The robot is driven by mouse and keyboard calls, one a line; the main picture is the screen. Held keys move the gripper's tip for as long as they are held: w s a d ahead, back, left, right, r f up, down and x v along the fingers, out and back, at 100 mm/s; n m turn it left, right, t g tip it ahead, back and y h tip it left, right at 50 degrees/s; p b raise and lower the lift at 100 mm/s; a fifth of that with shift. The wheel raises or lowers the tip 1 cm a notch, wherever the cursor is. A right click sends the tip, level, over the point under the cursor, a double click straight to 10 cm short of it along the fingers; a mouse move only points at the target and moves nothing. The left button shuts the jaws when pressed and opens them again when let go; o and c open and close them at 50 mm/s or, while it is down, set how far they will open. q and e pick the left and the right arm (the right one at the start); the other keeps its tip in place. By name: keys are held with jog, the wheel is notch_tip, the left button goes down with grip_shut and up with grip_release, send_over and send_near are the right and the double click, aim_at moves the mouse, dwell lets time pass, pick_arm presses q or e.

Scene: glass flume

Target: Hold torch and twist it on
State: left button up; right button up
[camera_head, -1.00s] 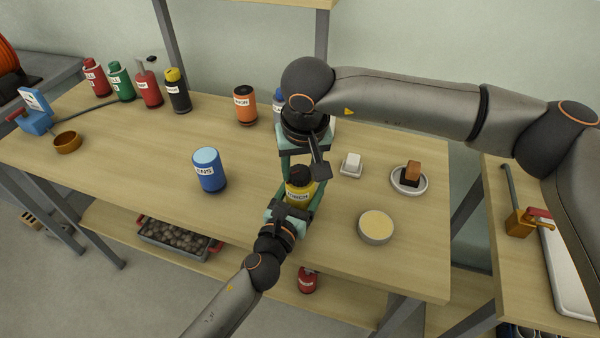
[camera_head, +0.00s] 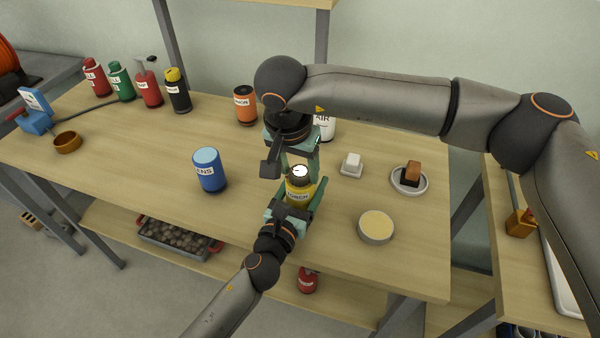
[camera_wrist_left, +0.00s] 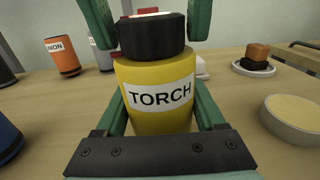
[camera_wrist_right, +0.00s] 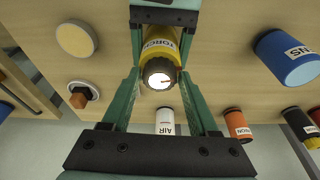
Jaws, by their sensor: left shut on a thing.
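The torch is a yellow cylinder with a black head and a TORCH label. It stands upright above the front of the table in the head view (camera_head: 298,192) and fills the middle of the left wrist view (camera_wrist_left: 158,93). My left gripper (camera_head: 297,205) is shut around its yellow body from the front. My right gripper (camera_wrist_right: 161,75) points down from above, its fingers on either side of the black head (camera_wrist_right: 159,72), with narrow gaps showing. The torch's top face is bright white with a small red mark.
A blue LENS canister (camera_head: 209,172) stands to the left. A round cream-topped tin (camera_head: 376,227), a small white block (camera_head: 351,165) and a dish with a brown block (camera_head: 410,180) are to the right. An orange canister (camera_head: 245,105) and white AIR can (camera_head: 324,128) stand behind.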

aim_at(299, 173)
jog(key=shift+o, duration=0.6)
jog(key=shift+w+d+v, duration=0.1)
jog(key=shift+w+v, duration=0.1)
jog(key=shift+v, duration=0.8)
jog(key=shift+w+d+v, duration=0.1)
jog(key=shift+w+v, duration=0.15)
jog(key=shift+v, duration=0.7)
jog(key=shift+w+d+v, duration=0.1)
jog(key=shift+w+v, duration=0.1)
jog(key=shift+v, duration=0.8)
jog(key=shift+r, duration=0.2)
pick_arm(q)
jog(key=o, duration=1.5)
jog(key=shift+s, duration=0.1)
